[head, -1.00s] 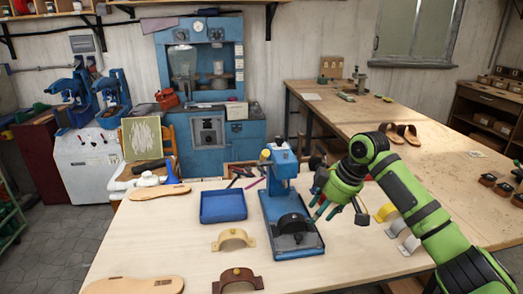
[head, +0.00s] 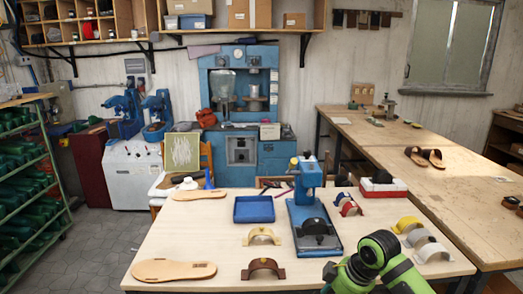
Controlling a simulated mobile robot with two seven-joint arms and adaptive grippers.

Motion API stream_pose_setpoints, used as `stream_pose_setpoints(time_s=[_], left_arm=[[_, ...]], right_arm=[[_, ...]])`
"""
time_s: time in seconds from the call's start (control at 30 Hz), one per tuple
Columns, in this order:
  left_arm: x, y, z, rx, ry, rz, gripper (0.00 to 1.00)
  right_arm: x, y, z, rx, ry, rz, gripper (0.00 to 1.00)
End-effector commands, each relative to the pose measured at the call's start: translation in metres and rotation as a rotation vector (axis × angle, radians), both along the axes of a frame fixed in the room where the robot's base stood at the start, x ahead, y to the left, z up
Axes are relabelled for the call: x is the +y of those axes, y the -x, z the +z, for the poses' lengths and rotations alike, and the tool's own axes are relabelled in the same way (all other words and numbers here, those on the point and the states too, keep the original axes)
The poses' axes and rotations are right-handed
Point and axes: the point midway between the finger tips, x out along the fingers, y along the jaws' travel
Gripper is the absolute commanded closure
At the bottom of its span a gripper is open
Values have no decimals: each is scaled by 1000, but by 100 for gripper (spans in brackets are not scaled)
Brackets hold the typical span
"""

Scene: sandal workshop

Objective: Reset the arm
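My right arm, green and black, comes in at the bottom right over the front of the workbench (head: 200,245). My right gripper (head: 342,276) is low at the frame's bottom edge, partly cut off, and its fingers cannot be made out. It is just in front of the blue hand press (head: 308,182), apart from it as far as I can see. A black strap piece (head: 315,227) sits on the press base. My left gripper is not in view.
Left of the press are a blue tray (head: 254,209), a cream strap (head: 262,236), a brown strap (head: 263,268) and two soles, one being the front sole (head: 174,270). Yellow (head: 407,224) and white straps lie right. A long table (head: 395,140) stands behind right.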

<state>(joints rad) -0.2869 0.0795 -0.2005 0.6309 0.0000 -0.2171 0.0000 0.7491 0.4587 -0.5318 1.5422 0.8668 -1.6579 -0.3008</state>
Motion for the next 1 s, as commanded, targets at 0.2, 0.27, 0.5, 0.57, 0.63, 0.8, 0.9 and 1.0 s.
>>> stream_pose_setpoints(time_s=[0.2,0.27,0.5,0.57,0.63,0.8,0.9,1.0], left_arm=[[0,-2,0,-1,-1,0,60],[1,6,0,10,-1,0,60],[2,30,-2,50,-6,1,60],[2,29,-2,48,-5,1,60],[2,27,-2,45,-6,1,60],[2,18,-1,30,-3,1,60],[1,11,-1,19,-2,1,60],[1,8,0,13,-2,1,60]], right_arm=[[35,76,-73,15,-27,-61,52],[40,99,-88,14,-37,-100,52],[33,189,-119,14,-48,-315,52],[27,205,-121,14,-42,-364,52],[21,221,-122,13,-33,-413,52],[6,252,-122,15,-8,-512,52],[-4,269,-120,15,10,-563,52],[-13,284,-118,17,30,-612,52]])
